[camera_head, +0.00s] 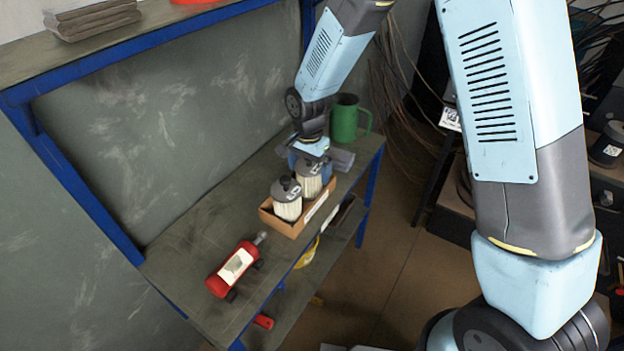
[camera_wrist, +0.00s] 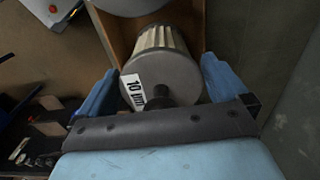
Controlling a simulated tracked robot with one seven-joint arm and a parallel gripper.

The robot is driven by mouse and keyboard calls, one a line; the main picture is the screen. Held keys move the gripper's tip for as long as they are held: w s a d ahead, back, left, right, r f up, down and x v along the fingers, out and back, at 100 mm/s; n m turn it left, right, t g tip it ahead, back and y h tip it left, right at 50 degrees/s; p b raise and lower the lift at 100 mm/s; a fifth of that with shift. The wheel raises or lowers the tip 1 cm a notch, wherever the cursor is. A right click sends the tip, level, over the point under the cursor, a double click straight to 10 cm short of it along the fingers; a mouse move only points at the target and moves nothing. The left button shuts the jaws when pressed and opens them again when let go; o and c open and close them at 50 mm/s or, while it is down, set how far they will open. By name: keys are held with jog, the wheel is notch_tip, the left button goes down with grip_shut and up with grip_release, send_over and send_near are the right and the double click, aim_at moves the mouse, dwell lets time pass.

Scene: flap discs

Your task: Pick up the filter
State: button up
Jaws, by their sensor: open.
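Two filters stand upright in an open cardboard box (camera_head: 267,217) on the workbench, with pale pleated sides and dark grey caps. The nearer filter (camera_head: 288,208) is clear of my gripper. The farther filter (camera_head: 309,183) is directly below my gripper (camera_head: 312,158). In the wrist view, one filter (camera_wrist: 168,72) with a "10 µm" label and a dark top stub lies between the two blue fingers of my gripper (camera_wrist: 158,70). The fingers are open, one on each side of it; whether they touch it I cannot tell. Part of the cap is hidden by my gripper's palm.
A green mug (camera_head: 344,119) stands just behind my gripper at the bench's far end. A red tool with a white label (camera_head: 235,268) lies toward the near end. Bare bench top lies between it and the box. A blue-framed shelf (camera_head: 130,45) overhangs the left.

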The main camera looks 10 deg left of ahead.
jog(key=c, duration=1)
jog(key=shift+o, duration=0.2)
jog(key=shift+r, duration=0.15)
